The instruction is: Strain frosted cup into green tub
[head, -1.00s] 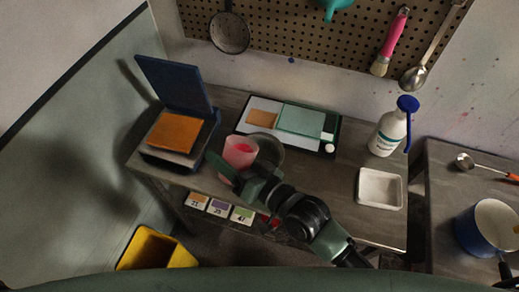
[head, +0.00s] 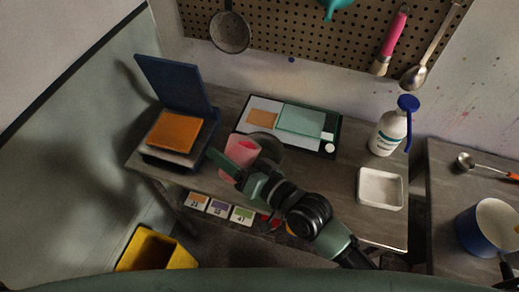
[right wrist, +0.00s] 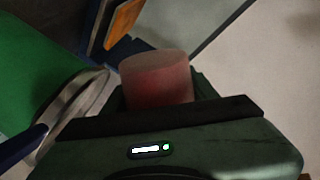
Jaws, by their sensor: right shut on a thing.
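The frosted cup (head: 240,152) is pinkish and translucent, with something red inside. A dark round rim (head: 270,146) is just right of the cup, partly hidden by the cup and my arm. In the right wrist view a grey ring (right wrist: 85,95) borders a green surface (right wrist: 35,60); I cannot tell whether that is the green tub. My left gripper is out of view.
A blue hinged press (head: 175,85) with an orange slab stands left. A tray with coloured cards (head: 300,122) lies behind. A yellow bin (head: 155,250) is below the bench.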

